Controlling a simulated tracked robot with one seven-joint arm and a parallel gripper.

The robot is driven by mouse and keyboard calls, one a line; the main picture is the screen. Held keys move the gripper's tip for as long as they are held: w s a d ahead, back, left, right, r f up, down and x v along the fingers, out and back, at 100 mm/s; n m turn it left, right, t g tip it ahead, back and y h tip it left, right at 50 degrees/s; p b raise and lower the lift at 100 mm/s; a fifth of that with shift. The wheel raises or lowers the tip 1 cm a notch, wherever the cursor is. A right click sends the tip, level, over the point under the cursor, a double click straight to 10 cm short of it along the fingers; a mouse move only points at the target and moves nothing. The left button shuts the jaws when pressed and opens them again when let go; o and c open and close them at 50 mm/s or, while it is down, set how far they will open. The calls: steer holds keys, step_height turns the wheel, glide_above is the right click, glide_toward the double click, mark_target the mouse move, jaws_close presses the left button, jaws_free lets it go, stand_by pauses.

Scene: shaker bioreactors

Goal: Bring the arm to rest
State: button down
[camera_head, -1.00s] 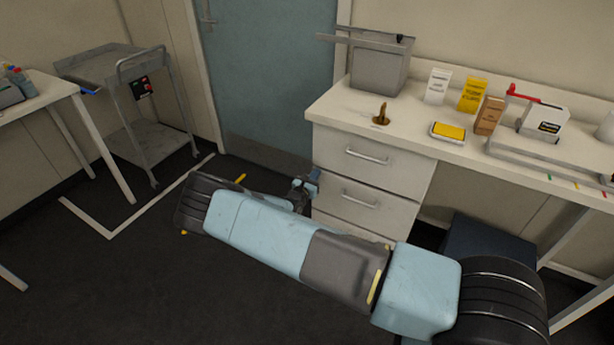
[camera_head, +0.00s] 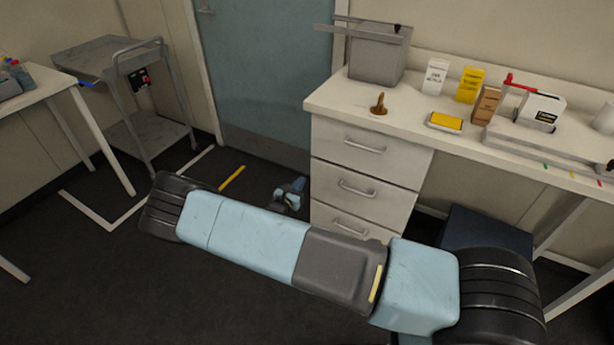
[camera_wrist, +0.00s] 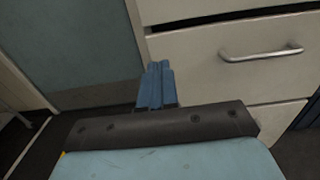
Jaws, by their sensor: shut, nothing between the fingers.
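My arm (camera_head: 250,235) stretches across the lower middle of the head view, from the right to the left, light blue and dark grey. My gripper (camera_head: 297,187) shows small beyond the arm, low in front of the drawer unit's left side. In the wrist view my gripper's blue fingers (camera_wrist: 156,85) are together, with nothing between them. The drawer unit (camera_wrist: 225,50) fills the right of that view, behind the fingers. I cannot tell the exact gap between the fingers and the drawer fronts.
The white bench (camera_head: 325,102) carries a grey bin (camera_head: 376,55), several small boxes and a yellow-topped item (camera_head: 445,121). A blue-grey door (camera_head: 268,80) is behind. A metal trolley (camera_head: 107,60) and a white table (camera_head: 50,84) stand left. Dark floor (camera_head: 80,270) is open at the lower left.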

steer(key=shift+v, duration=1.35)
steer(key=s+d+r+m+g, duration=0.3)
steer(key=d+r+m+g, duration=0.2)
steer(key=d+r+m, duration=0.45)
steer(key=s+d+r+m+g, duration=0.2)
steer(key=d+r+m+g, duration=0.3)
steer(key=r, duration=0.8)
steer(key=s+d+r+m+g, duration=0.3)
steer(key=d+r+m+g, duration=0.25)
steer(key=d+r, duration=0.4)
steer(key=s+d+r+m+t+y, duration=0.2)
steer(key=s+r+m+y, duration=0.2)
steer(key=s+r, duration=0.7)
steer(key=s+d+r+m+t+y, duration=0.3)
steer(key=s+r+m, duration=0.3)
steer(key=s+r, duration=0.5)
steer(key=s+y, duration=0.1)
steer(key=s, duration=0.3)
steer(key=shift+s+m, duration=0.2)
steer(key=shift+m, duration=0.1)
steer(key=shift+d, duration=0.2)
